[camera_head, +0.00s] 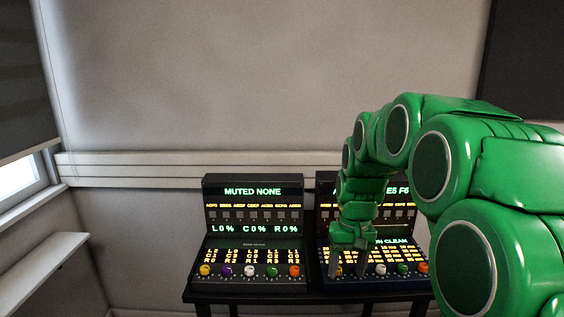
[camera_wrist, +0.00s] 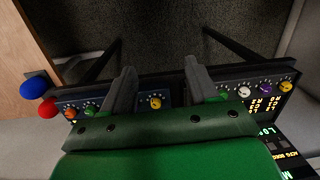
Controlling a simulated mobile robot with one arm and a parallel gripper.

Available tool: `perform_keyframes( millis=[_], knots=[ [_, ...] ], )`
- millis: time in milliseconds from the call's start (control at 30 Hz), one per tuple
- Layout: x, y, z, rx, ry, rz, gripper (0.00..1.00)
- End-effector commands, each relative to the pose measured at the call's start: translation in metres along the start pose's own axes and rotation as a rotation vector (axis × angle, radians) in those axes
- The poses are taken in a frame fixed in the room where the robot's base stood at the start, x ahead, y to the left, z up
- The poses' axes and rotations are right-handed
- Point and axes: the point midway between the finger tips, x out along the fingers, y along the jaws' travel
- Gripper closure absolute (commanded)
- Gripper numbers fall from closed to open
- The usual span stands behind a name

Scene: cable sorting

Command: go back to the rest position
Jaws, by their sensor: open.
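My green arm reaches in from the right in the head view. My gripper (camera_head: 348,268) points down in front of the right console (camera_head: 388,252), over the left part of its knob row. In the wrist view my gripper (camera_wrist: 160,78) has its two grey fingers wide apart, with nothing held between them. A yellow knob (camera_wrist: 155,102) shows in the gap between the fingers. I cannot tell whether a fingertip touches the console. My arm hides part of the right console's screen, which shows partial glowing text.
The left console (camera_head: 253,229) reads "MUTED NONE" and has a row of coloured knobs. Both consoles stand on a black table (camera_head: 250,298). A blue ball (camera_wrist: 33,88) and a red ball (camera_wrist: 47,108) show at the wrist view's left. The wall (camera_head: 220,80) above is bare.

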Motion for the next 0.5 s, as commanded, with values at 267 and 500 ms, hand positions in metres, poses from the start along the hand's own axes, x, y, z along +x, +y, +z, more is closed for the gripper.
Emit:
perform_keyframes(
  millis=[267, 500],
  knots=[
    [-0.007, -0.009, 0.069, 0.003, -0.02, 0.008, 0.41],
    [-0.008, -0.014, 0.128, 0.01, -0.037, 0.017, 0.41]
  ],
)
